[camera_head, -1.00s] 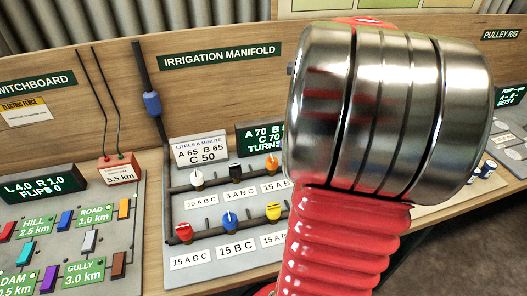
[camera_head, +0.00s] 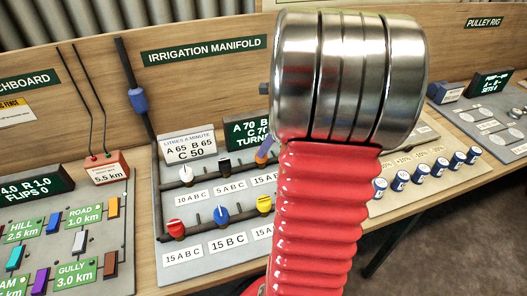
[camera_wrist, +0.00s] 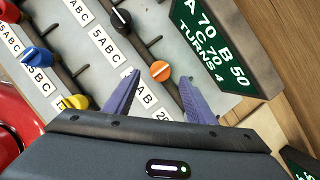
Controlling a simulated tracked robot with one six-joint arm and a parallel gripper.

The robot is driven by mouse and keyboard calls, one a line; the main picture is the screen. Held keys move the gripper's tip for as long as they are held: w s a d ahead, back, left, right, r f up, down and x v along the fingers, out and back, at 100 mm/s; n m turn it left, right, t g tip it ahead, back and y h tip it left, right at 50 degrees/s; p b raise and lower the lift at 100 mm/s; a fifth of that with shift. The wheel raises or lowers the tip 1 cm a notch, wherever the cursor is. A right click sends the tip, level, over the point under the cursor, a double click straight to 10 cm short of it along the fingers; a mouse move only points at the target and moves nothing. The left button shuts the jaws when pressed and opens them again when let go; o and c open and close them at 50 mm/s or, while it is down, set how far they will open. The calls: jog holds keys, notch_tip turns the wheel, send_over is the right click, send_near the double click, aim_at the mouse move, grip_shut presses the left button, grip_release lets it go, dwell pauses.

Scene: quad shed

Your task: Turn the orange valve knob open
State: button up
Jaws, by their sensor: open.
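The orange valve knob (camera_wrist: 160,71) sits on the grey manifold panel, with a pale mark across its top. In the wrist view it shows between the tips of my gripper's (camera_wrist: 158,77) two purple fingers, which are apart and hold nothing. I cannot tell whether they touch the knob or how far above it they are. In the head view my arm hides much of this area; a purple finger shows at the knob's place. The black knob (camera_wrist: 121,18) is beside it, and the yellow knob (camera_wrist: 75,102) is in the other row.
The display reading A 70, B 50, C 70, TURNS 4 (camera_wrist: 212,45) stands close behind the orange knob. White (camera_head: 177,171), red (camera_head: 175,229) and blue (camera_head: 221,215) knobs share the panel. A switchboard (camera_head: 75,245) lies left; several small cans (camera_head: 420,175) stand right.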

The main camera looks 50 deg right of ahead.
jog(key=x, duration=0.5)
jog(key=shift+c, duration=0.4)
jog(key=c, duration=0.9)
jog(key=shift+c, duration=0.2)
